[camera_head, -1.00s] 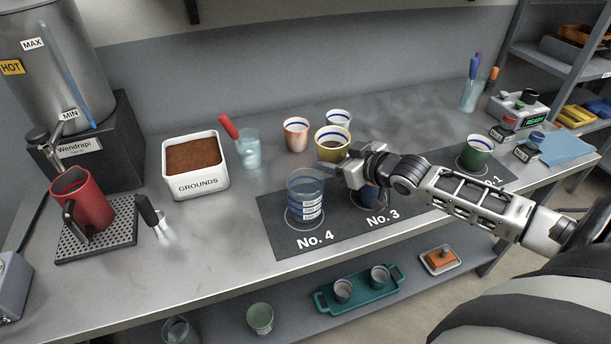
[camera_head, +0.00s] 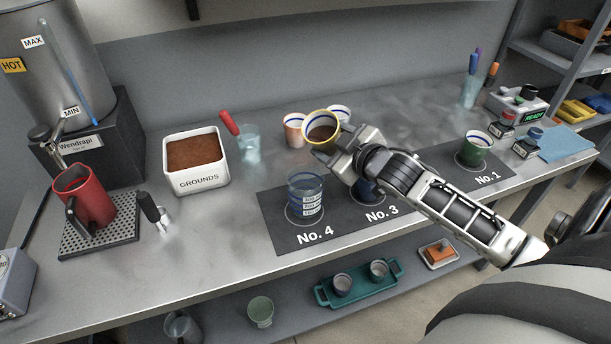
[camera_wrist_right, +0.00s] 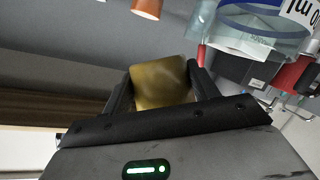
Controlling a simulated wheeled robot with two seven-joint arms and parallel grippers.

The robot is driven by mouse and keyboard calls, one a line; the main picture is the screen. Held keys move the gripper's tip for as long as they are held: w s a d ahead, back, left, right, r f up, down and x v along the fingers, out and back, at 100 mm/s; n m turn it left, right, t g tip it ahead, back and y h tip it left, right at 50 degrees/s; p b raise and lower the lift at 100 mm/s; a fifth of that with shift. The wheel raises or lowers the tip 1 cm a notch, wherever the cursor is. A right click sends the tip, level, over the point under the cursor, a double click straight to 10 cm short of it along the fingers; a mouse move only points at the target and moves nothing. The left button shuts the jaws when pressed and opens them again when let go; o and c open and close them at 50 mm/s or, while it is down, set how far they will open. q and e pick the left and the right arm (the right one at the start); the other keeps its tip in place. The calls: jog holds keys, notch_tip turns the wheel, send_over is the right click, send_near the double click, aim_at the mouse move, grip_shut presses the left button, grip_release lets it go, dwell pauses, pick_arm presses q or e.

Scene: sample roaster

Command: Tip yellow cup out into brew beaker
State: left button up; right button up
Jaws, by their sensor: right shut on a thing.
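The yellow cup (camera_head: 322,128) has a yellow rim, a blue line inside and dark brown contents. My right gripper (camera_head: 334,152) is shut on it and holds it raised and slightly tilted above the counter. The cup's yellow wall (camera_wrist_right: 160,83) shows between the fingers in the right wrist view. The brew beaker (camera_head: 306,196), clear with blue markings and white labels, stands upright on the No. 4 spot of the dark mat. The cup is above and behind the beaker, apart from it. The beaker also shows in the right wrist view (camera_wrist_right: 262,28). My left gripper is not in view.
A copper cup (camera_head: 293,131) and a white cup (camera_head: 340,114) stand behind the yellow cup. A blue cup (camera_head: 368,190) on No. 3 is partly hidden by my gripper. A green cup (camera_head: 475,150) stands farther right. The grounds box (camera_head: 196,162) is left of the beaker.

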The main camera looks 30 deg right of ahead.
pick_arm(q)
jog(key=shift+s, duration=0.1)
pick_arm(e)
jog(key=shift+s+a+f+n+t+h, duration=0.1)
jog(key=shift+a+f+n+t+h, duration=0.15)
jog(key=shift+a+n, duration=0.25)
dwell(0.3)
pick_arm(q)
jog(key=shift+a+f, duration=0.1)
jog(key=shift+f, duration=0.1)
pick_arm(e)
jog(key=shift+r+n, duration=0.25)
jog(key=shift+n, duration=0.15)
pick_arm(q)
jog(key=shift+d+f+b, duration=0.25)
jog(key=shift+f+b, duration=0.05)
jog(key=shift+b, duration=0.45)
pick_arm(e)
jog(key=shift+a+r+n+t+h, duration=0.1)
jog(key=shift+r+n+t+h, duration=0.15)
jog(key=shift+n+t, duration=0.1)
pick_arm(q)
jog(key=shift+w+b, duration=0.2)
jog(key=shift+b, duration=0.15)
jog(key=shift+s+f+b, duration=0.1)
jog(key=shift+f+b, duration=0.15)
jog(key=shift+b, duration=0.05)
pick_arm(e)
jog(key=shift+f, duration=0.1)
